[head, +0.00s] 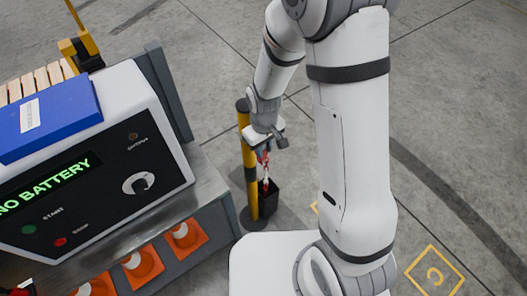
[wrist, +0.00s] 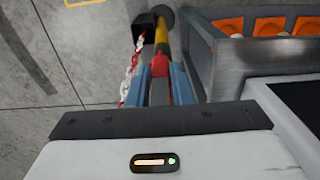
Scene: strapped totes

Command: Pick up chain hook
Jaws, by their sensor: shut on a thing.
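My gripper (wrist: 160,85) has its blue fingers closed on a red piece, the chain hook (wrist: 158,64), in the wrist view. A red and white chain (wrist: 130,72) hangs beside the left finger and runs toward a black bin (wrist: 146,24). In the head view my gripper (head: 265,148) is beside the upper part of a yellow and black post (head: 250,165). The chain (head: 265,172) hangs below it toward the black bin (head: 268,198). The hook itself is too small to make out clearly in the head view.
A machine with a dark control panel (head: 90,190) reading "NO BATTERY" stands left of the post, with a blue box (head: 50,117) on top. Orange cones (head: 143,265) sit in compartments below it. Open concrete floor (head: 440,120) lies to the right.

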